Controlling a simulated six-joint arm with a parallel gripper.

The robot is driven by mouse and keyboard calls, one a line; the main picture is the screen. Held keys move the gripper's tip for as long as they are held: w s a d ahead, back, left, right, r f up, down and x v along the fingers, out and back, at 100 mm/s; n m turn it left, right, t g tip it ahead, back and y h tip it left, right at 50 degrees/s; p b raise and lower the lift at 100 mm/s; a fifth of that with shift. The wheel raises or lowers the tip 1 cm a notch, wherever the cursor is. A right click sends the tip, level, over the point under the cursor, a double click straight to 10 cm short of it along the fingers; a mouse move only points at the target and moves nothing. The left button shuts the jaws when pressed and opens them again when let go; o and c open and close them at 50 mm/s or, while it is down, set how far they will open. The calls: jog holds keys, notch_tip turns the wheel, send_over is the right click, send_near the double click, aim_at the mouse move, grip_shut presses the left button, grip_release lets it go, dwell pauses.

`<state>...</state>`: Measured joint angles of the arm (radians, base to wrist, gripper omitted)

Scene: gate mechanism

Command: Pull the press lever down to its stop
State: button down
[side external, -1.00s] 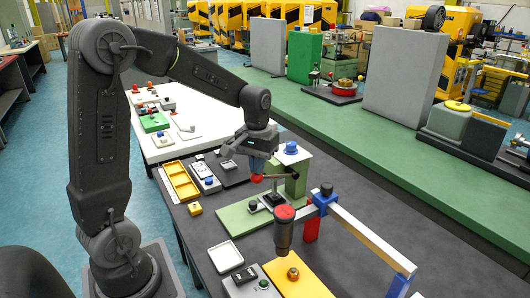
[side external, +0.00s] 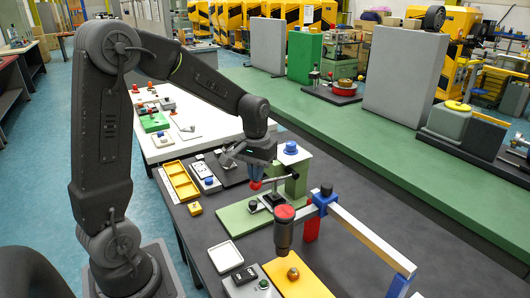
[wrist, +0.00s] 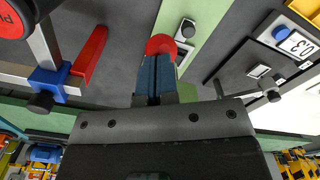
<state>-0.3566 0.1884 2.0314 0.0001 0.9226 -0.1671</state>
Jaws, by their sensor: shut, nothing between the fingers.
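The press is a green frame on a light green base (side external: 234,219), with a thin lever (side external: 279,179) running left from its upright. The lever ends in a red knob (side external: 255,185) and slopes slightly down toward it. My gripper (side external: 255,175) is shut and empty, with its blue fingertips directly above the knob and seemingly touching its top. In the wrist view the shut fingers (wrist: 155,75) cover part of the red knob (wrist: 160,45). The lever bar is mostly hidden there.
A blue and red gate post with a white bar (side external: 365,232) and a dark red-topped cylinder (side external: 284,230) stand to the right and in front. A white dish (side external: 225,255) is in front.

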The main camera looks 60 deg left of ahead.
jog(key=shift+f, duration=0.45)
notch_tip(320, 180, up, 13)
dwell(0.9)
jog(key=s+d+f+m+t, duration=0.1)
jog(key=s+d+m+t, duration=0.4)
jog(key=s+d, duration=0.8)
jog(key=shift+s+f+m+t, duration=0.3)
jog(key=shift+s+m, duration=0.2)
jog(key=shift+s, duration=0.55)
